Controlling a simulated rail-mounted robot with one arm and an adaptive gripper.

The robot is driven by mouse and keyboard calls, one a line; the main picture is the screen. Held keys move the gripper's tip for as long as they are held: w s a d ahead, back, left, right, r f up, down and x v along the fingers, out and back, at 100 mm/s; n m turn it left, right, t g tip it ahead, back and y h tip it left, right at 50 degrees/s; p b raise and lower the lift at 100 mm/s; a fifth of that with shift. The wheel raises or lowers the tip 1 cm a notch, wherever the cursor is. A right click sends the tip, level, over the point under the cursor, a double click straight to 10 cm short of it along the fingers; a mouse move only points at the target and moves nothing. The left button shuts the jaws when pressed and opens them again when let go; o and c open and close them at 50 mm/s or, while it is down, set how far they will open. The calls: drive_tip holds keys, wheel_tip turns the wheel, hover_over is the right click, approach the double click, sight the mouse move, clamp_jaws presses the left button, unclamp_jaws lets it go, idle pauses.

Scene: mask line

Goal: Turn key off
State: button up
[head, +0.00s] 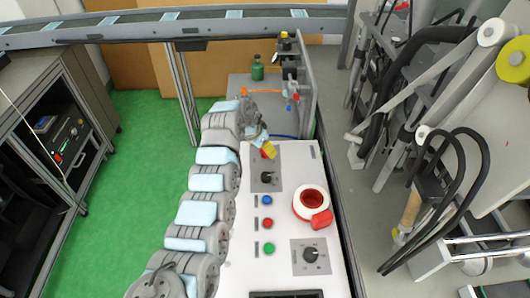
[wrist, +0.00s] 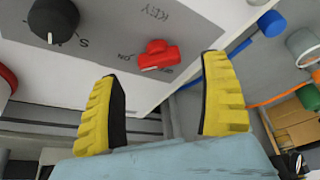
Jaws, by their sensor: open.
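The red key (wrist: 158,55) stands on a grey plate of the control panel, with the printed words KEY and ON beside it in the wrist view. My gripper (wrist: 163,68) is open, with a yellow finger on each side and nothing between them. The key shows just beyond the gap between the fingertips, and no finger appears to touch it. In the head view my gripper (head: 268,149) is over the far end of the white panel (head: 284,165), and it partly hides the key area.
Near the key are a black knob (wrist: 52,20) and a blue cylinder (wrist: 271,23). The panel also bears blue (head: 267,200), red (head: 266,223) and green (head: 269,248) buttons, a black dial (head: 310,254) and a red-and-white ring (head: 299,206). A conveyor (head: 220,22) runs behind.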

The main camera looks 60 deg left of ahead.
sight(265, 154)
drive_tip(key=shift+b+x, duration=0.4)
drive_tip(key=shift+x, duration=1.4)
drive_tip(key=shift+c, duration=0.4)
drive_tip(key=shift+f, duration=0.1)
drive_tip(key=c, duration=1.1)
